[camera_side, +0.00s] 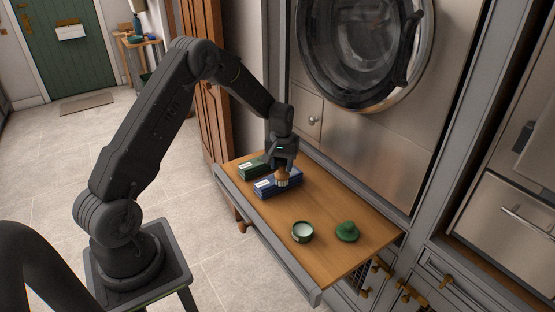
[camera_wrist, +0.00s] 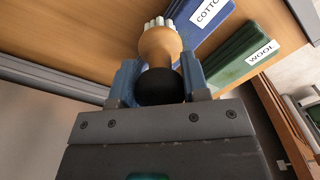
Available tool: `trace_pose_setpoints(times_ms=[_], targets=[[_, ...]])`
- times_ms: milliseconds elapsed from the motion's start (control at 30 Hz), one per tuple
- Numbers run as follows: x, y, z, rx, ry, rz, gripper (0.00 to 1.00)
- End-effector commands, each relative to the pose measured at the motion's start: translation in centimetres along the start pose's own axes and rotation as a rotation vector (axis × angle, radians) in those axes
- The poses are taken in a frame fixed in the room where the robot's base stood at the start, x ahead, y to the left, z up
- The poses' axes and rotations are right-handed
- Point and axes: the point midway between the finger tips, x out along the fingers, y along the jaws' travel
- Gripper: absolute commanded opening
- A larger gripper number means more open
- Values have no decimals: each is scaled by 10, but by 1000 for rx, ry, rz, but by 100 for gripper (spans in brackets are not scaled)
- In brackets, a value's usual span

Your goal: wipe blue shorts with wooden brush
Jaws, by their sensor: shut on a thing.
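My gripper (camera_side: 282,160) is shut on the wooden brush (camera_side: 282,177), which points bristles-down over the folded blue shorts (camera_side: 266,192). In the wrist view the brush (camera_wrist: 157,47) has a pale wooden body, a dark rounded end and white bristles, and sits between the two fingers of my gripper (camera_wrist: 161,78). The blue shorts (camera_wrist: 198,28) show there just beyond the brush, with a white label reading "COTTO", the rest cut off. I cannot tell whether the bristles touch the cloth.
A folded green cloth (camera_side: 250,167) labelled "WOOL" lies beside the blue shorts at the board's far end. An open round tin (camera_side: 302,231) and its green lid (camera_side: 347,231) stand on the near part of the wooden board (camera_side: 325,207). A washing machine (camera_side: 365,45) rises behind.

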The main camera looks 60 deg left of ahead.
Motion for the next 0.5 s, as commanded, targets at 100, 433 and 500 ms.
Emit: trace_pose_setpoints(times_ms=[100, 433, 500], targets=[[0, -10, -9, -4, 1, 0, 18], [0, -32, -29, -3, 1, 0, 18], [0, -37, -34, -3, 1, 0, 18]])
